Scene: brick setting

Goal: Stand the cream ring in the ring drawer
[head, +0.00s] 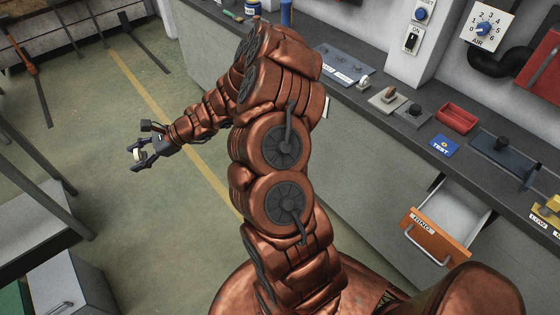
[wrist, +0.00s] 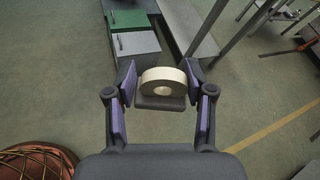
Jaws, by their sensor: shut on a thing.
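My gripper (head: 142,154) is stretched out to the left over open floor in the head view, away from the counter. It is shut on the cream ring (wrist: 163,82), which sits between the purple-padded fingers (wrist: 160,90) in the wrist view. The ring also shows small between the fingertips in the head view (head: 137,154). The ring drawer (head: 438,237), with an orange front lettered RING and a metal handle, is in the counter at the lower right of the head view. It is pulled open, and part of its pale inside shows.
The floor (head: 120,110) around my gripper is clear.

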